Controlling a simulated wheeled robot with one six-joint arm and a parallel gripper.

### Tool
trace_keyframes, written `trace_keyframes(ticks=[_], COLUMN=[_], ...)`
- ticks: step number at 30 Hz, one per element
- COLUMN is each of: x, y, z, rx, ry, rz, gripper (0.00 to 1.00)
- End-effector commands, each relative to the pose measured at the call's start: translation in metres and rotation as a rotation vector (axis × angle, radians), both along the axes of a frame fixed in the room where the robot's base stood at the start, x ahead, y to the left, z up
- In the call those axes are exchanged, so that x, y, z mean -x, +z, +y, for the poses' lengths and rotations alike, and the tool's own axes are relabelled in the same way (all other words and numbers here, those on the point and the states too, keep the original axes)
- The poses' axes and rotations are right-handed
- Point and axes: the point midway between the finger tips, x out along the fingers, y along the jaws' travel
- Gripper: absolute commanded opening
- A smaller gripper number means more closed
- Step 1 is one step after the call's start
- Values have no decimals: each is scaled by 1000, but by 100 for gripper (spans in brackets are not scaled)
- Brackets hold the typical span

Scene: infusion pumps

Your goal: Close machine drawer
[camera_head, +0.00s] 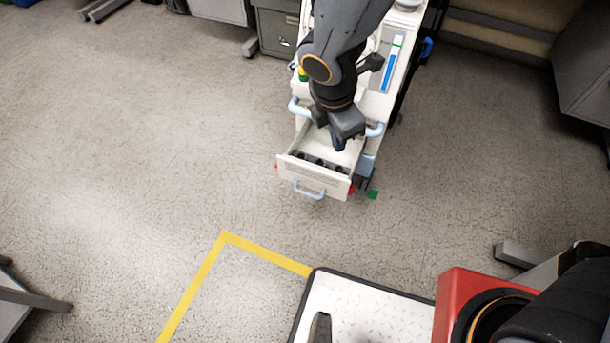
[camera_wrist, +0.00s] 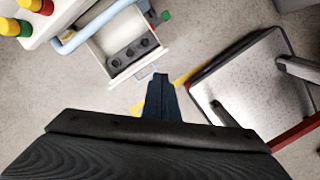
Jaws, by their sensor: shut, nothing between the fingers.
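The machine drawer (camera_head: 313,175) is pulled out from the front of the white cart and stands open. It has a light blue handle (camera_head: 309,190) on its front and dark round-holed holders inside. In the wrist view the open drawer (camera_wrist: 112,55) lies at upper left. My gripper (camera_head: 338,142) hangs over the back part of the drawer, near the cart's front, and hides some of it. In the wrist view my gripper (camera_wrist: 162,78) is shut and empty, pointing toward the floor beside the drawer front. I cannot tell its exact height above the drawer.
The white cart (camera_head: 385,100) has light blue side handles (camera_head: 375,130) close to my gripper. Grey cabinets (camera_head: 275,28) stand behind it. Yellow floor tape (camera_head: 265,251) marks the floor in front. The floor left of the cart is clear.

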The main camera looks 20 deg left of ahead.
Motion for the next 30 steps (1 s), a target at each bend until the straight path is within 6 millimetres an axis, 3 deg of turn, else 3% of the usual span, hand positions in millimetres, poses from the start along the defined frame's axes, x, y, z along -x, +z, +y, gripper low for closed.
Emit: trace_keyframes(ticks=[1,3,9,17,30], x=[4,12,31,34,15], y=[-29,-51,-89,-109,-184], z=[22,45,87,97,95], rx=[20,46,90,104,103], ry=[140,313,635,722,717], rz=[2,0,-5,-7,-6], gripper=[0,0,0,0,0])
